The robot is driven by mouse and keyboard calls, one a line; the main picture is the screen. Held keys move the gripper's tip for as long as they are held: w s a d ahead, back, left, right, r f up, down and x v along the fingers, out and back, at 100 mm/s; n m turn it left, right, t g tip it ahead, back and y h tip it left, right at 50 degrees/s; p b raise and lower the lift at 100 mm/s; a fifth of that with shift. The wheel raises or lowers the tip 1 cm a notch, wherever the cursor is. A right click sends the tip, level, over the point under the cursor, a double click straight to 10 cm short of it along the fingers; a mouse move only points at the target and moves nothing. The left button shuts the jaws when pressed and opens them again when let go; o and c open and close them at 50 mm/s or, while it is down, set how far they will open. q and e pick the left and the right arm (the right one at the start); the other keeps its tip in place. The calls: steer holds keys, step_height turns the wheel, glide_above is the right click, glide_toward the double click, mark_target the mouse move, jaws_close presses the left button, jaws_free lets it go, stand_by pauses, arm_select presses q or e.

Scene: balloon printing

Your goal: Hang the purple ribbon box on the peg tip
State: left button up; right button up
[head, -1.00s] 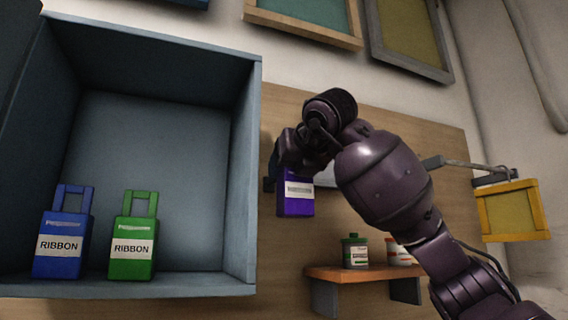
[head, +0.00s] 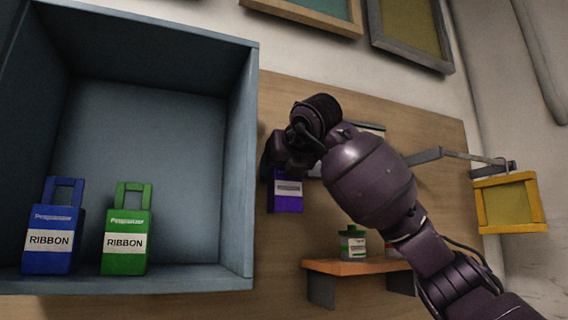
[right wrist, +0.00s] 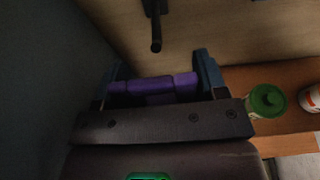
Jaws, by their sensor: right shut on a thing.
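The purple ribbon box (head: 287,193) with a white label hangs upright below my right gripper (head: 276,168), in front of the wooden board. In the right wrist view its purple handle (right wrist: 155,88) lies between the two fingers of my right gripper (right wrist: 160,82), which is shut on it. A dark peg (right wrist: 156,30) sticks out from the board in that view. Its tip is apart from the handle, beyond it towards the top of the picture. In the head view I cannot make out the peg; my right arm and gripper cover that area. My left gripper is not in view.
A blue-grey open cabinet (head: 243,170) stands left of the gripper, holding a blue ribbon box (head: 50,250) and a green one (head: 126,250). An orange shelf (head: 345,267) with a green-lidded jar (head: 352,243) is below right. A yellow frame (head: 508,203) hangs at the right.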

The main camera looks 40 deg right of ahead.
steer(key=shift+r+p+x, duration=0.2)
steer(key=shift+p+x, duration=0.3)
steer(key=shift+x, duration=0.5)
steer(key=shift+r+p+x, duration=0.25)
steer(key=shift+p+x, duration=0.25)
steer(key=shift+x, duration=0.5)
steer(key=shift+w+d+p, duration=0.2)
steer(key=shift+w+p, duration=0.15)
steer(key=shift+w, duration=0.4)
steer(key=shift+w+f, duration=0.25)
steer(key=shift+f, duration=0.1)
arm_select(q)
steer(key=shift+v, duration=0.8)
arm_select(e)
steer(key=shift+f, duration=0.15)
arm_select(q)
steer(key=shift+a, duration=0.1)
arm_select(e)
steer(key=shift+w+f, duration=0.1)
